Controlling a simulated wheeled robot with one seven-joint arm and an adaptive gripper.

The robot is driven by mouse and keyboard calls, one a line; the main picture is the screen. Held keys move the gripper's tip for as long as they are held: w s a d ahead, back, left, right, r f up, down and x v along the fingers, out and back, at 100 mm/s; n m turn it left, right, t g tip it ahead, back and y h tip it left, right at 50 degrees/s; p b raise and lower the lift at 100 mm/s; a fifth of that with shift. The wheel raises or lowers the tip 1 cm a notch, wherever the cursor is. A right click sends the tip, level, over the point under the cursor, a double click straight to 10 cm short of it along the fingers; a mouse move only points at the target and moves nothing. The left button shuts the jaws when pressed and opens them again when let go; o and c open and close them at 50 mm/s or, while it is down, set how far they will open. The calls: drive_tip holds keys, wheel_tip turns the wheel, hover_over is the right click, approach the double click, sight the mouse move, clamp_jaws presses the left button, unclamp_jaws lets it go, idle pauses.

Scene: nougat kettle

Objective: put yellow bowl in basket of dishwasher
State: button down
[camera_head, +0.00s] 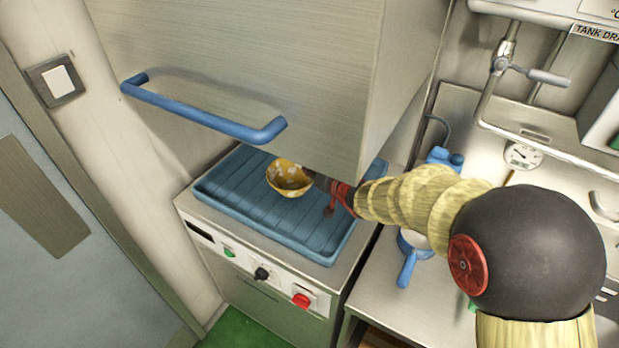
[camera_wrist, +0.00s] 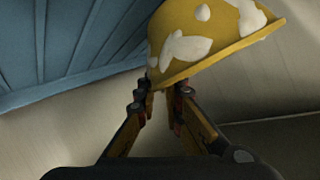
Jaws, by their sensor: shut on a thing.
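The yellow bowl (camera_head: 287,180) with white patches is above the blue dishwasher basket (camera_head: 235,210) in the head view. It also shows large at the top of the wrist view (camera_wrist: 205,40), tilted. My gripper (camera_head: 322,182) reaches in from the right and is shut on the bowl's rim. In the wrist view my gripper's fingers (camera_wrist: 163,92) meet at the bowl's lower edge. Part of the basket (camera_wrist: 65,45) shows at the upper left there. I cannot tell whether the bowl touches the basket.
The dishwasher's raised hood (camera_head: 270,70) with a blue handle (camera_head: 205,112) hangs over the back of the basket. Control knobs (camera_head: 262,273) are on the front panel. A steel counter (camera_head: 400,310) with a blue-handled thing (camera_head: 409,260) is at right. The basket's front left is clear.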

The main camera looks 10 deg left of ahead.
drive_tip(key=shift+w+a+f, duration=0.1)
drive_tip(key=shift+a+f, duration=0.1)
drive_tip(key=shift+f, duration=0.15)
wheel_tip(320, 180, down, 3)
drive_tip(key=shift+w+a+f+b, duration=0.1)
drive_tip(key=shift+b, duration=0.75)
drive_tip(key=c, duration=1.9)
unclamp_jaws()
drive_tip(key=p+v, duration=0.3)
drive_tip(key=v, duration=0.9)
drive_tip(key=shift+p, duration=0.4)
